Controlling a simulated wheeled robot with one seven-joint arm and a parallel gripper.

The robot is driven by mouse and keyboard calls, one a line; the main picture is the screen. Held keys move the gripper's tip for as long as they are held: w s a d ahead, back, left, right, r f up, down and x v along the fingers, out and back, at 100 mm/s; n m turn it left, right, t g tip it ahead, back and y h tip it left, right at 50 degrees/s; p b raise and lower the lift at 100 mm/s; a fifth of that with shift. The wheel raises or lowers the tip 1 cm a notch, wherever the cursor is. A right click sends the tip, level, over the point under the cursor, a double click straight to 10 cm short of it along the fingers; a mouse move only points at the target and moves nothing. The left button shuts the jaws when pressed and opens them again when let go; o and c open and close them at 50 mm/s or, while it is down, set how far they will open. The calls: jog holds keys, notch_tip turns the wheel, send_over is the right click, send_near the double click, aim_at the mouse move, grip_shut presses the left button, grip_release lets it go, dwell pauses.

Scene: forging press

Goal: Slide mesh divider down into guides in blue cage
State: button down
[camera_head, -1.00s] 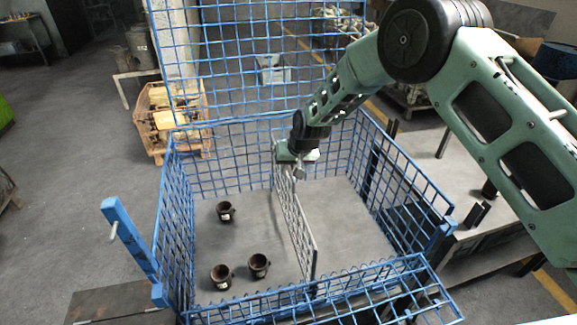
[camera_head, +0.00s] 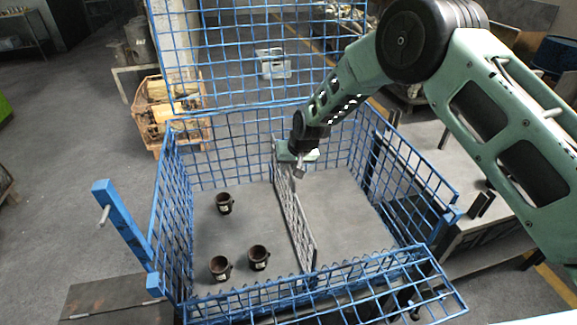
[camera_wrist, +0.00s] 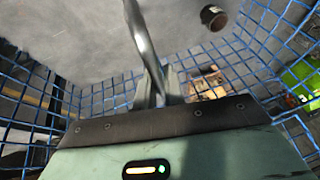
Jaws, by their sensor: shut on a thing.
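The blue cage (camera_head: 175,225) is an open-topped wire box with its back panel raised and its front panel folded outward. The grey mesh divider (camera_head: 297,222) stands upright inside it, running from the back toward the front and splitting the floor in two. My gripper (camera_head: 298,166) is shut on the divider's top edge near the back; the fingertips are partly hidden. In the wrist view the divider (camera_wrist: 140,38) shows as a narrow grey strip seen from above, between the fingers (camera_wrist: 158,85). The guides and the divider's lower edge are not clear to see.
Several dark cups stand on the cage floor left of the divider, one at the back (camera_head: 224,203) and others nearer the front (camera_head: 259,257). The right compartment is empty. A workbench (camera_head: 440,160) stands close along the right side, and a wooden crate (camera_head: 158,118) lies behind left.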

jog(key=shift+r, duration=0.1)
jog(key=c, duration=1.4)
grip_release()
jog(key=o, duration=0.5)
jog(key=shift+r+p, duration=1.65)
jog(key=shift+r, duration=1.8)
